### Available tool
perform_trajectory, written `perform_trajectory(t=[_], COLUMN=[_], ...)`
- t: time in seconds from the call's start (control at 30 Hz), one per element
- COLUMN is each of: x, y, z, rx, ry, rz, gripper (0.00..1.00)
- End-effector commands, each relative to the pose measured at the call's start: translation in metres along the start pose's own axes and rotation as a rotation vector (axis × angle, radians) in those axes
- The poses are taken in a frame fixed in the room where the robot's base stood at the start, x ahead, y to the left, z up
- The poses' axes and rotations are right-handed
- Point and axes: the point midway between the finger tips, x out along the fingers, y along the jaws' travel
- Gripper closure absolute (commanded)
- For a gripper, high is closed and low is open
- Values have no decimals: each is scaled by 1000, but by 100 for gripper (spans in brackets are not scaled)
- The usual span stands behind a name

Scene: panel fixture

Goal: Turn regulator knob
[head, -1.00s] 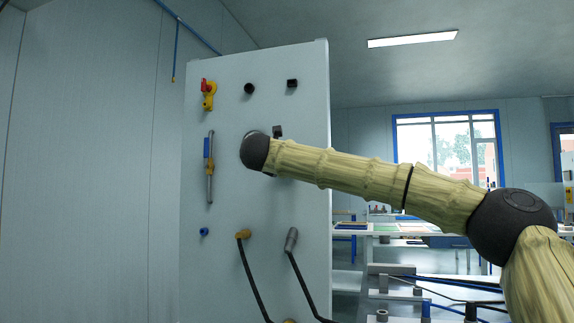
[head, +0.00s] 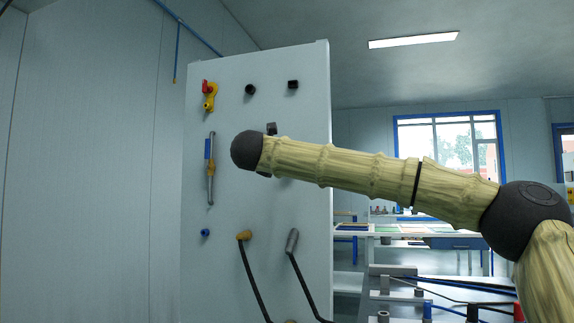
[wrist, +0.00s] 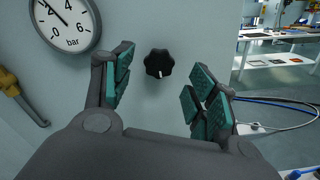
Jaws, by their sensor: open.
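The regulator knob (wrist: 159,63) is black and lobed, with a white mark at its lower edge, on the pale panel in the wrist view. My gripper (wrist: 162,80) is open, with its green-padded fingers to the left and right of the knob in the picture. The knob shows between the fingertips, and I see no contact with it. In the head view my arm covers the middle of the panel (head: 308,215), and I cannot make out the knob or the fingers there.
A round bar gauge (wrist: 64,22) is left of the knob, close to the left finger in the picture. A red-and-yellow valve (head: 209,95), black fittings and hoses are on the panel. A workbench (head: 420,230) stands behind to the right.

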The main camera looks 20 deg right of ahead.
Motion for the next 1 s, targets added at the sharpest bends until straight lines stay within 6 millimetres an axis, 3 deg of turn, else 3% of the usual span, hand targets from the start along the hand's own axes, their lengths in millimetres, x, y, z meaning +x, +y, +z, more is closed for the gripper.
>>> perform_trajectory(t=[0.2,0.4,1.0], x=[-40,-63,-69], y=[0,0,2], z=[0,0,2], rx=[0,0,-40], ry=[0,0,0], rz=[1,0,-3], gripper=[42,42,42])
